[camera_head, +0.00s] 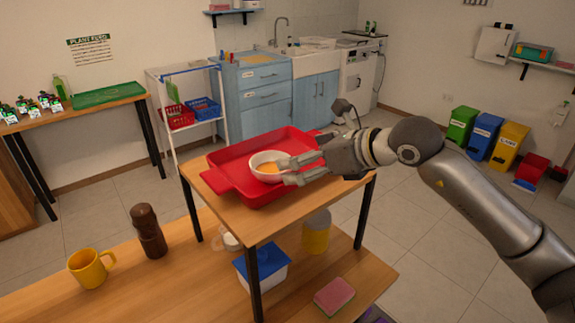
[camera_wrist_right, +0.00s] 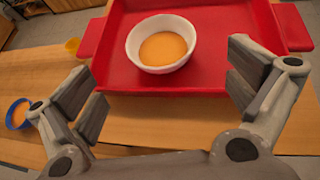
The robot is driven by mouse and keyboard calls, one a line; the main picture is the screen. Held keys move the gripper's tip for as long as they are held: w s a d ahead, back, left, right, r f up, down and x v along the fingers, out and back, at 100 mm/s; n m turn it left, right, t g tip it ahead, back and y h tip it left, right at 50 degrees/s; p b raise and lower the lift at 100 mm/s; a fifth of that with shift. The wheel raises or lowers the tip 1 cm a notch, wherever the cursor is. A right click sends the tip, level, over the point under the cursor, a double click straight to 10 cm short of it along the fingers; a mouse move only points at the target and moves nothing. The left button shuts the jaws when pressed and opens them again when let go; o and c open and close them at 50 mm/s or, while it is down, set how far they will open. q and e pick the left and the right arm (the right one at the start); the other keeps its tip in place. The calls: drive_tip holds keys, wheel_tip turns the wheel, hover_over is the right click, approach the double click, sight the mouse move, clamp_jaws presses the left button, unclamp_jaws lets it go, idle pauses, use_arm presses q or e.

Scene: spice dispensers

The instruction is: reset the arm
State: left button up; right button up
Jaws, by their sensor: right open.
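My right gripper (camera_head: 297,170) reaches in from the right over the red tray (camera_head: 222,179) on the small wooden table. In the right wrist view, my right gripper (camera_wrist_right: 165,95) is open with nothing between its fingers. A white bowl (camera_head: 257,161) with orange contents sits in the tray, just beyond the fingertips. The bowl also shows whole in the right wrist view (camera_wrist_right: 135,50), apart from both fingers. My left gripper is not in view.
A yellow mug (camera_head: 90,268) and a dark brown grinder (camera_head: 148,232) stand on the lower wooden surface at left. A blue-lidded container (camera_head: 262,268), a yellow canister (camera_head: 316,233) and a pink sponge (camera_head: 334,297) are under and beside the small table (camera_head: 262,222).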

drive_tip(key=shift+v, duration=0.8)
